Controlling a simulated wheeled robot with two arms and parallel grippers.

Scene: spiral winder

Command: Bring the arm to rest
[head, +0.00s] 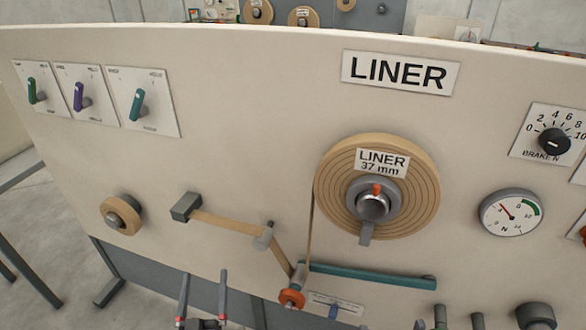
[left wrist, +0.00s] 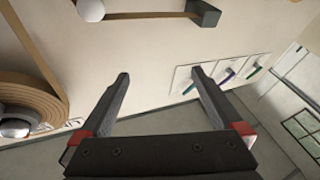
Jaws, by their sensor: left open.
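My left gripper (head: 204,285) shows at the bottom of the head view, its two dark fingers apart and pointing up in front of the panel. In the left wrist view it (left wrist: 160,77) is open, with nothing between its fingers. The cream panel (head: 240,110) lies beyond the fingertips. The gap to the panel is hard to judge. I cannot make out my right gripper in either view.
The panel carries a LINER roll (head: 410,205), a tan strip (head: 228,224), an orange knob (head: 291,298), a teal bar (head: 370,276), a gauge (head: 511,215) and a brake dial (head: 555,141). Several switches (head: 137,105) sit at upper left. Grey posts (head: 440,317) stick up at lower right.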

